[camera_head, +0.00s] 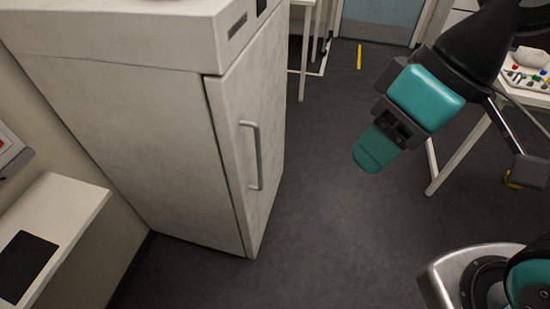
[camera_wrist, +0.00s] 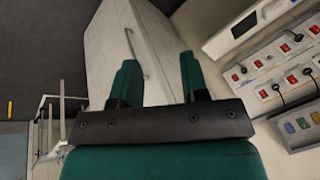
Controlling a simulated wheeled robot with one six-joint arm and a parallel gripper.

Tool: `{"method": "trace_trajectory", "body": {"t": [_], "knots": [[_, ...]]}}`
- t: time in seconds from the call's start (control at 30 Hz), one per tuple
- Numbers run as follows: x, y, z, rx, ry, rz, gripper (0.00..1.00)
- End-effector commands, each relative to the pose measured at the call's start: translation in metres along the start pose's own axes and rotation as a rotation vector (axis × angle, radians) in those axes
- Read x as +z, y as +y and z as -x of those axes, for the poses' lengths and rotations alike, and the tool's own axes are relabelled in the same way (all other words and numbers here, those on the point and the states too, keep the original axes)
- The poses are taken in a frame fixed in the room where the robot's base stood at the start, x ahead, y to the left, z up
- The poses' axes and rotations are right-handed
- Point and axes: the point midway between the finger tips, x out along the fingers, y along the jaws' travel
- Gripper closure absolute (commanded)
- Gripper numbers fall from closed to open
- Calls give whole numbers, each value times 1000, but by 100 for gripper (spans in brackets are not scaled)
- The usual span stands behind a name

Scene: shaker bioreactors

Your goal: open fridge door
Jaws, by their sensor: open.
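The fridge is a tall white cabinet (camera_head: 120,130) at the left of the head view. Its narrow door (camera_head: 245,150) is shut and carries a grey vertical bar handle (camera_head: 254,155). My gripper (camera_head: 377,148) is to the right of the door, apart from the handle, above open floor. In the wrist view, my gripper (camera_wrist: 160,78) shows two teal fingers spread apart with nothing between them. Beyond the fingers the fridge (camera_wrist: 115,40) shows with the handle (camera_wrist: 134,52), partly close to the left finger's outline.
A white bench (camera_head: 70,205) with a black plate stands at the left. A white table (camera_head: 520,85) with small coloured items stands at the right. The dark floor (camera_head: 320,220) before the door is clear. Switched sockets (camera_wrist: 270,65) line the wall in the wrist view.

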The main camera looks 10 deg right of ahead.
Motion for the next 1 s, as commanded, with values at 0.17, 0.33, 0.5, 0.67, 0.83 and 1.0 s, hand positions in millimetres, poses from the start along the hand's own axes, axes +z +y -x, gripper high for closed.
{"method": "trace_trajectory", "body": {"t": [0.17, 0.33, 0.5, 0.67, 0.83, 1.0], "knots": [[-5, 24, -63, 8, 121, 18, 59], [-20, 46, -126, 24, 305, 53, 59], [-35, 66, -178, 46, 492, 88, 59], [-46, 84, -223, 70, 666, 122, 59], [-54, 104, -266, 104, 851, 156, 59], [-57, 124, -304, 141, 1034, 188, 59]]}}
